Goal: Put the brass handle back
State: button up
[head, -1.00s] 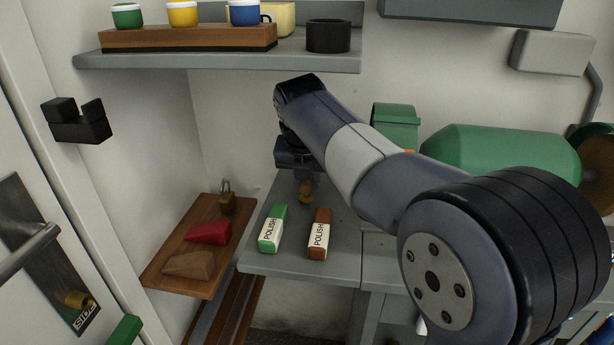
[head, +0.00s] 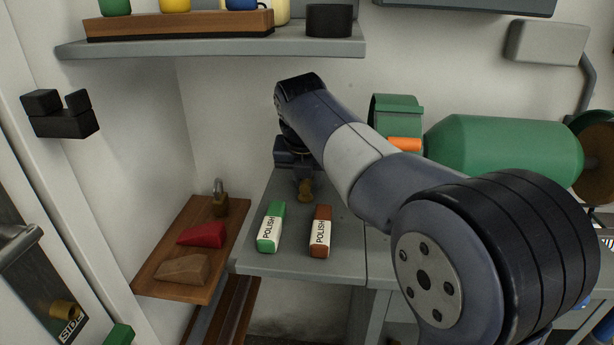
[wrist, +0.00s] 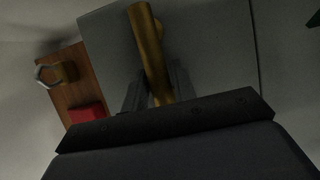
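The brass handle (wrist: 150,55) is a brass-coloured bar between the two fingers of my gripper (wrist: 158,92) in the wrist view. The fingers sit close on both sides of it. In the head view my gripper (head: 305,190) hangs over the grey bench, with the brass piece (head: 305,192) showing small at its fingertips. Most of the handle is hidden there. A brass stub (head: 65,309) sits on a dark plate (head: 40,285) on the white door at the lower left.
Green (head: 270,228) and brown (head: 320,232) POLISH blocks stand on the grey bench (head: 300,264). A wooden board (head: 160,287) at left bears a padlock (head: 220,203), a red wedge (head: 202,235) and a brown wedge (head: 184,269). A shelf (head: 200,47) overhangs. A green machine (head: 500,150) stands right.

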jog(key=shift+o, duration=1.4)
jog(key=shift+r, duration=0.35)
jog(key=p+v, duration=0.1)
jog(key=v, duration=0.1)
jog(key=shift+s+a+r, duration=0.1)
jog(key=shift+s+r, duration=0.05)
jog(key=shift+r, duration=0.25)
jog(key=s, duration=0.3)
jog(key=s+a, duration=0.1)
jog(key=s, duration=0.3)
jog(key=s+a, duration=0.1)
jog(key=s, duration=0.3)
jog(key=shift+s+a+f, duration=0.1)
jog(key=shift+s, duration=0.35)
jog(key=shift+s, duration=0.1)
